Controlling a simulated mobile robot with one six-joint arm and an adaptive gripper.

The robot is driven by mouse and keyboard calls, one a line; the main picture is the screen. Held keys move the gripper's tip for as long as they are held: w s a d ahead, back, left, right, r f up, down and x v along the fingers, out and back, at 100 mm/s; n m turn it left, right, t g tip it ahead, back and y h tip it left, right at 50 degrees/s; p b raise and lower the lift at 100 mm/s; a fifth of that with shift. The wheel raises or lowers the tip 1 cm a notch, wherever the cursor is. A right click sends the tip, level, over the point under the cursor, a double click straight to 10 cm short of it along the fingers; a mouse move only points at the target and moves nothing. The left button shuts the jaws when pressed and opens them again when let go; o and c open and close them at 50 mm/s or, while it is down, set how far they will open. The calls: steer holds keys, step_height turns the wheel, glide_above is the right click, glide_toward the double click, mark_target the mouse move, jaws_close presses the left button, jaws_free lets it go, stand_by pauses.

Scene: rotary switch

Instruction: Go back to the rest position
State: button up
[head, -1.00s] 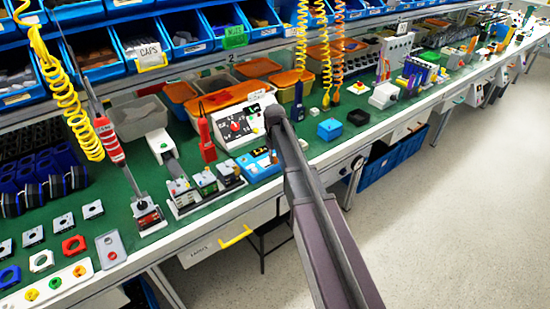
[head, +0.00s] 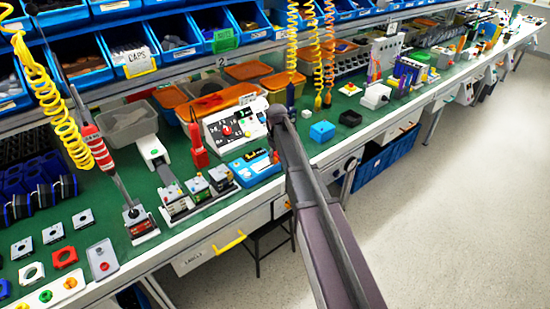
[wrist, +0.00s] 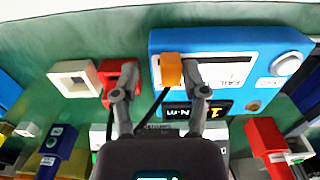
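The rotary switch is a white sloped panel (head: 236,128) with a red knob (head: 227,130) and dark numbers around it, on the green bench top in the head view. My arm's end stands just right of the panel and covers part of its right side. My gripper is hidden behind the arm in the head view. In the wrist view my gripper (wrist: 160,92) has its two fingers apart with nothing held between them. A blue tester (wrist: 230,65) with a display lies beyond the fingers. I cannot tell the knob for certain in the wrist view.
The blue tester (head: 253,168) sits in front of the panel. A red tool (head: 196,142) stands left of it. Small blue and black boxes (head: 322,131) lie to the right. Coiled yellow hoses (head: 293,40) hang behind. The floor at right is clear.

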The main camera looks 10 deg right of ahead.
steer(key=shift+a, duration=0.2)
steer(key=shift+s, duration=0.1)
steer(key=shift+s, duration=0.15)
steer(key=s+d+r+m+p, duration=0.2)
steer(key=s+r+m+p, duration=0.1)
steer(key=s, duration=1)
steer(key=s+d+r+m+p, duration=0.2)
steer(key=s+r+p, duration=0.1)
steer(key=s, duration=1)
steer(key=shift+r+m, duration=0.3)
steer(key=shift+m, duration=0.1)
stand_by(1.6)
